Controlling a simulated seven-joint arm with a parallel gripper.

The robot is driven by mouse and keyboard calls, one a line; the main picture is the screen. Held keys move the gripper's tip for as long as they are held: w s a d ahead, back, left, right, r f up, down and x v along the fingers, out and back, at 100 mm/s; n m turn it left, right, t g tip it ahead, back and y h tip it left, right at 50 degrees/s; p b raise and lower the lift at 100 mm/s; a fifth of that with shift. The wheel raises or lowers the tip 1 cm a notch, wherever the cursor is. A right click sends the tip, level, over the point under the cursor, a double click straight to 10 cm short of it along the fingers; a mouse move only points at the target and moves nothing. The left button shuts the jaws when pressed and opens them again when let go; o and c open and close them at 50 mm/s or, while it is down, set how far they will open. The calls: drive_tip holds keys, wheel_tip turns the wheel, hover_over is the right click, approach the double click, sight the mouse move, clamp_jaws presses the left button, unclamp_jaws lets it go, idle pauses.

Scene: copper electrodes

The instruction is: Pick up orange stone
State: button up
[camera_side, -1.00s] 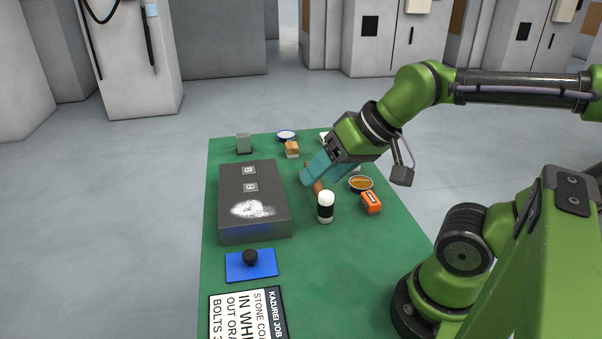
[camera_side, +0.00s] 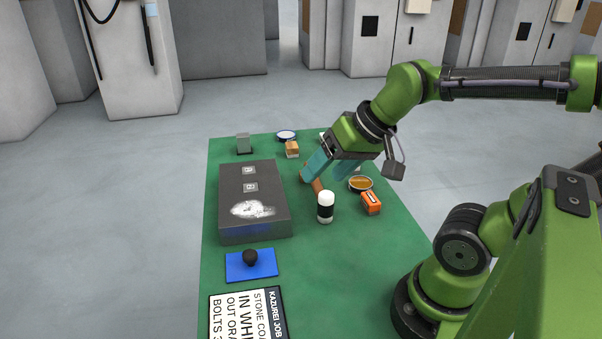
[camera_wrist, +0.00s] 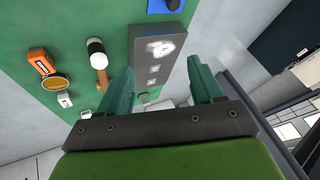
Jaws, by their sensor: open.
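A small block with an orange-tan top and a pale lower part (camera_side: 292,149) stands near the far end of the green mat in the side view; it looks like the orange stone. My gripper (camera_side: 325,178) is open, its teal fingers apart and pointing down above the mat, nearer the camera and to the right of that block. Nothing shows held between the fingers. In the wrist view my gripper (camera_wrist: 162,68) has both fingers spread, with a dark box beyond them. I cannot make out the stone there; my gripper may hide it.
A dark grey box (camera_side: 232,205) lies left of my gripper. A mallet (camera_side: 325,207) with a white and black head lies close by. An orange labelled case (camera_side: 371,203) and a round amber-filled dish (camera_side: 360,184) are at right. A grey block (camera_side: 243,143) stands far left.

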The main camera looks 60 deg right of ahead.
drive_tip(key=w+d+f+m+g+h, duration=0.2)
drive_tip(key=d+f+m+g, duration=0.15)
drive_tip(key=d, duration=0.95)
drive_tip(key=g, duration=0.3)
hover_over(371, 197)
wheel_tip(371, 197, down, 3)
drive_tip(key=shift+n+y, duration=0.25)
drive_tip(key=shift+y, duration=0.05)
drive_tip(key=f, duration=1)
drive_tip(key=shift+s+d, duration=0.1)
drive_tip(key=shift+s, duration=0.15)
drive_tip(key=shift+w+f, duration=0.2)
drive_tip(key=shift+f, duration=3)
drive_tip(key=c, duration=1.1)
